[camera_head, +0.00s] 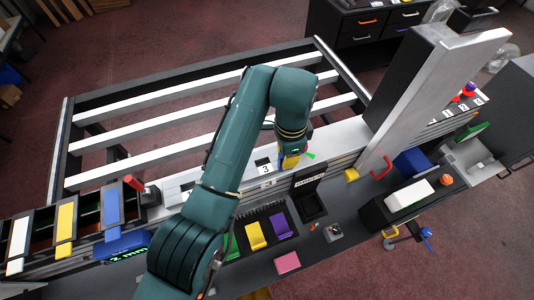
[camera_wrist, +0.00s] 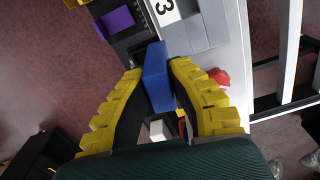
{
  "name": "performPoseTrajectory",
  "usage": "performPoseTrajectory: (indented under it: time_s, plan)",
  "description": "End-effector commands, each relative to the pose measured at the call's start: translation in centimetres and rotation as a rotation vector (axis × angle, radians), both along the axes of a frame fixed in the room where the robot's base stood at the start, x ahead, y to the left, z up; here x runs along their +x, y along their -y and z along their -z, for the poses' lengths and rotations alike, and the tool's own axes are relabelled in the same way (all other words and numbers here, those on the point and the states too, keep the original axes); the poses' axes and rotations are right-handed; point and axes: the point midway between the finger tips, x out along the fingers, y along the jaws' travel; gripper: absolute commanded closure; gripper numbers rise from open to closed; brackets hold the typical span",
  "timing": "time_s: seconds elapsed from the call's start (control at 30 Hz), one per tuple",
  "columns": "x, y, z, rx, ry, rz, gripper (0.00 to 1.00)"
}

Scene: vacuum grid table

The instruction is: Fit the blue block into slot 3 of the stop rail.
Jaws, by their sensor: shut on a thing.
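In the wrist view the blue block (camera_wrist: 156,78) sits between the two yellow fingers of my gripper (camera_wrist: 160,68), which are shut on it. Its far end reaches toward the grey stop rail, near the white label 3 (camera_wrist: 166,10). In the head view my gripper (camera_head: 291,160) is over the rail, just right of the slot 3 label (camera_head: 265,168). The block is hidden there behind the gripper and arm. I cannot tell whether the block touches the rail.
A yellow block (camera_head: 255,235) and a purple block (camera_head: 281,224) lie in a dark rack in front of the rail. A pink block (camera_head: 287,262) lies nearby. A tall grey beam (camera_head: 430,90) and a red handle (camera_head: 381,168) stand right of my gripper.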

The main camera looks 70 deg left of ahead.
Motion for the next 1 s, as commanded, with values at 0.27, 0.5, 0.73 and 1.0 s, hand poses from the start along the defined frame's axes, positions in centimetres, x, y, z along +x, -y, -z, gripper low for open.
performPoseTrajectory:
  time_s: [0.27,0.5,0.73,1.0]
  plan:
    - [-4.6,-4.8,-6.0,-0.002,-0.001,-0.125,1.0]
    - [-4.8,-5.0,-2.3,-0.004,-0.003,-0.132,1.0]
    - [-4.8,-5.0,0.1,-0.001,0.0,-0.131,1.0]
    - [-4.7,-5.0,3.3,0.0,0.001,-0.131,1.0]
